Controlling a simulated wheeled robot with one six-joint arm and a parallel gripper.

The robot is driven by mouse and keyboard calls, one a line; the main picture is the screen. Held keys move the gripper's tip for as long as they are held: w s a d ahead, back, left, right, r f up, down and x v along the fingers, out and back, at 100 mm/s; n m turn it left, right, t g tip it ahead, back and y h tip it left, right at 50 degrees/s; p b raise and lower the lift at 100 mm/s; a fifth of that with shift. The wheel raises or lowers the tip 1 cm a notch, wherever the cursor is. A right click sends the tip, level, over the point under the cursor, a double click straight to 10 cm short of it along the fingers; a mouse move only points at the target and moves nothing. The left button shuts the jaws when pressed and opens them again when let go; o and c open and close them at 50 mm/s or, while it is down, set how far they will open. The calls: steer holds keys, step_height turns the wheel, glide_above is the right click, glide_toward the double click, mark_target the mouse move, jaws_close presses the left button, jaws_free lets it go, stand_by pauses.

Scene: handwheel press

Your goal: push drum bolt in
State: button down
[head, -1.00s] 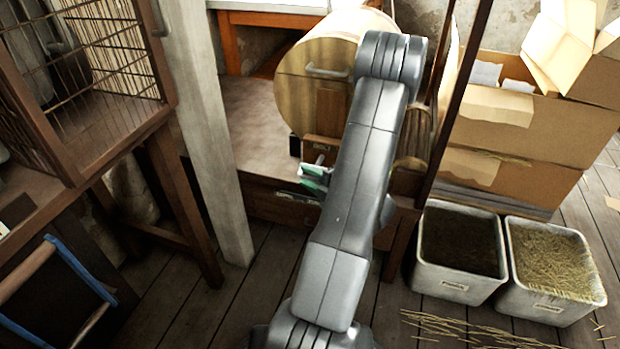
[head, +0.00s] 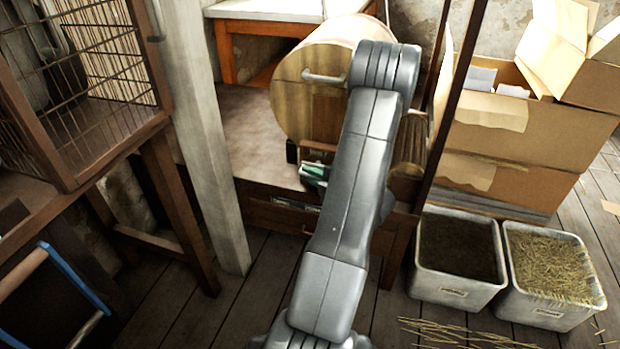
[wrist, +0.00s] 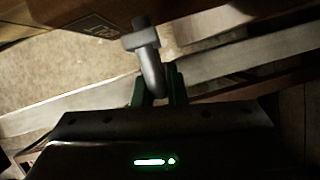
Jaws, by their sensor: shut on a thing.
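The drum (head: 300,108), a pale round wooden barrel with a metal handle on its face, lies on a wooden stand, partly hidden behind my arm. The drum bolt (wrist: 147,48) shows in the wrist view as a grey metal rod with a squarish collar and a bent handle. My gripper (wrist: 157,88) has green fingers shut on the bolt's bent handle. In the head view the gripper (head: 314,173) is just below and in front of the drum, close to its small wooden block. The bolt's far end is hidden.
A grey post (head: 205,140) and a wire cage (head: 85,85) stand at left. A dark upright (head: 455,110) stands right of my arm. Two metal bins (head: 455,262) and cardboard boxes (head: 545,120) are at right.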

steer(key=c, duration=1.5)
jaws_free()
steer(key=shift+w+f, duration=0.1)
steer(key=shift+w, duration=0.15)
steer(key=shift+s+d, duration=0.1)
steer(key=p+v, duration=0.3)
steer(key=v, duration=1)
steer(key=shift+s+d, duration=0.15)
steer(key=shift+d, duration=0.1)
steer(key=b+x, duration=0.2)
steer(key=x, duration=1)
steer(key=shift+a+b, duration=0.25)
steer(key=shift+b, duration=0.15)
steer(key=shift+w+a, duration=0.5)
steer(key=shift+s+d, duration=0.1)
